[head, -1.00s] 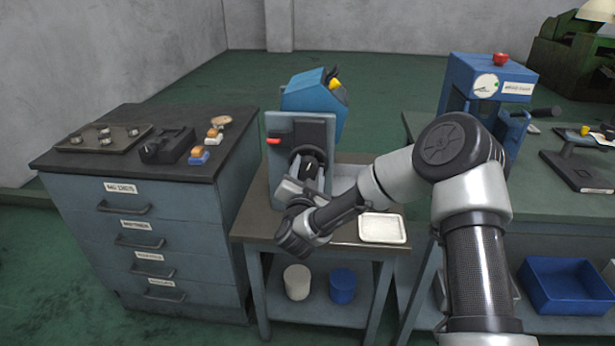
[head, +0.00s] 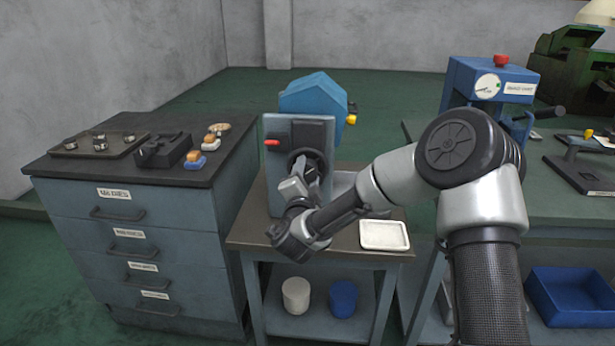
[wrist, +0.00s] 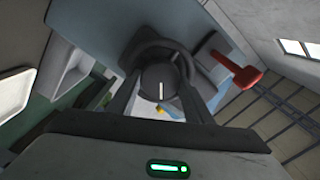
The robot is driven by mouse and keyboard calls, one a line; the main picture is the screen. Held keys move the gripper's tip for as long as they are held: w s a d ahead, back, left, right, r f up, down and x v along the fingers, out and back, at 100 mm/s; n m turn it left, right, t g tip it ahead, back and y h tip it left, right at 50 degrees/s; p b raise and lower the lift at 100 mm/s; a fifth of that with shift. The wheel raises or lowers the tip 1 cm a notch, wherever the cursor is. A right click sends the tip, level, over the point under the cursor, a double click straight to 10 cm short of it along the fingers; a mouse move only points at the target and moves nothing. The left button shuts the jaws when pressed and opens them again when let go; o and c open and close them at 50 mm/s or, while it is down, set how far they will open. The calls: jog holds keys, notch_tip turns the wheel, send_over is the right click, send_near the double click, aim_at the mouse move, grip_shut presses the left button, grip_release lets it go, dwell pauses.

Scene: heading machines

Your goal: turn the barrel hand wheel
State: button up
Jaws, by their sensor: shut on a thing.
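The black barrel hand wheel (head: 316,158) sits on the face of a grey plate in the head view. Behind the plate is a blue barrel (head: 313,95) with a yellow knob (head: 350,119) at its right side. In the wrist view the dark round hub (wrist: 162,90) of the wheel carries a white line, nearly upright. My gripper (wrist: 160,98) has one finger on each side of the hub and is shut on the wheel. In the head view my wrist hides the wheel's lower part.
A red lever (head: 271,142) sticks out from the plate's left edge; it also shows in the wrist view (wrist: 246,77). A white tray (head: 384,236) lies on the stand at right. A drawer cabinet (head: 130,235) stands close on the left.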

jog(key=o, duration=1)
jog(key=shift+o, duration=0.2)
jog(key=shift+s, duration=0.1)
jog(key=s+p, duration=0.1)
jog(key=s, duration=1.6)
jog(key=shift+s+a+f, duration=0.15)
jog(key=shift+a, duration=0.1)
